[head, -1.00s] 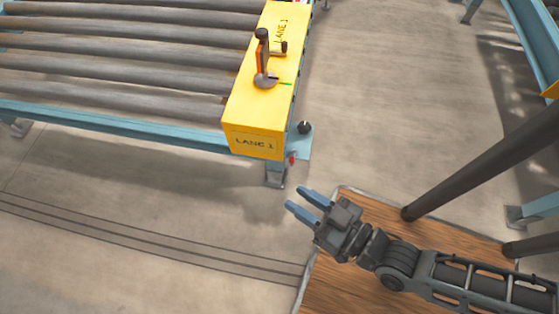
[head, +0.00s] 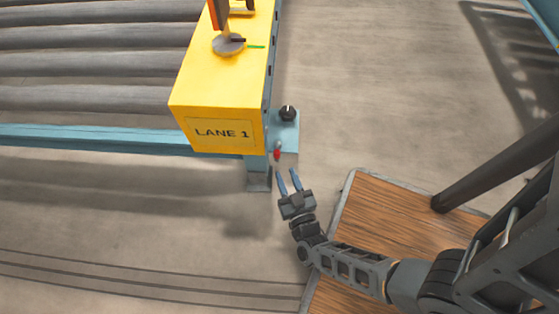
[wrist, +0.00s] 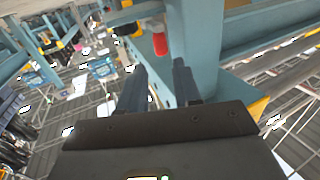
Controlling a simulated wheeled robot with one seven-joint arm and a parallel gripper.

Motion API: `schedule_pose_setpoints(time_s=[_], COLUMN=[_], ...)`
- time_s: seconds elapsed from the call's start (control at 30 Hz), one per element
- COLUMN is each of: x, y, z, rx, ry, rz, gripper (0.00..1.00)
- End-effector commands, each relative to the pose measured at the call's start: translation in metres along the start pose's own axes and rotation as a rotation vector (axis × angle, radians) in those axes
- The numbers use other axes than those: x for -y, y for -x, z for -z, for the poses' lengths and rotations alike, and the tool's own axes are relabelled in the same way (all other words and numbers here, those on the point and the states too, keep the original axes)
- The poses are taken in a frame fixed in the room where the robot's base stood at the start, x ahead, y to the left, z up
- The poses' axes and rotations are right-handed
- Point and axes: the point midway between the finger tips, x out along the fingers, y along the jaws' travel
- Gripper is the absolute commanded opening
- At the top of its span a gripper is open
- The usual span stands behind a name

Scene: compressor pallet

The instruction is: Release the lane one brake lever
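The yellow lane one housing (head: 205,85) carries a LANE 1 label on its front face. On its top stands an orange lever (head: 220,14) on a round grey base (head: 228,45), with a green mark beside it; the lever's upper end is cut off by the frame. A small red-tipped part (head: 277,153) hangs under the blue bracket at the housing's corner and shows large in the wrist view (wrist: 159,40). My gripper (head: 288,171) is open and empty, its blue fingers just below the red part. Contact is not visible.
A black knob (head: 287,113) with a white mark sits on the blue bracket (head: 286,135). The conveyor's blue side rail (head: 90,137) and grey rollers lie left. A wooden deck (head: 375,230) and dark post (head: 490,175) are at right. Bare floor lies between.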

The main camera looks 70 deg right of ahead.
Motion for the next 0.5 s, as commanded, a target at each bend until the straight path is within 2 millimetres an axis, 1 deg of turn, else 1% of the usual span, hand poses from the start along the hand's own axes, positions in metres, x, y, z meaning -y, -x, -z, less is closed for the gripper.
schedule_pose_setpoints(time_s=[0.03,0.1,0.3,0.4,0.5], x=[0.001,0.001,0.001,0.001,0.001], y=[-0.009,-0.019,-0.049,-0.059,-0.065], z=[0.001,0.001,0.0,0.0,0.001], rx=[-0.003,-0.004,-0.002,-0.001,-0.002], ry=[-0.001,-0.002,-0.002,-0.002,-0.002], rz=[0.0,0.001,0.002,0.002,0.002], gripper=[0.33,0.33,0.33,0.33,0.33])
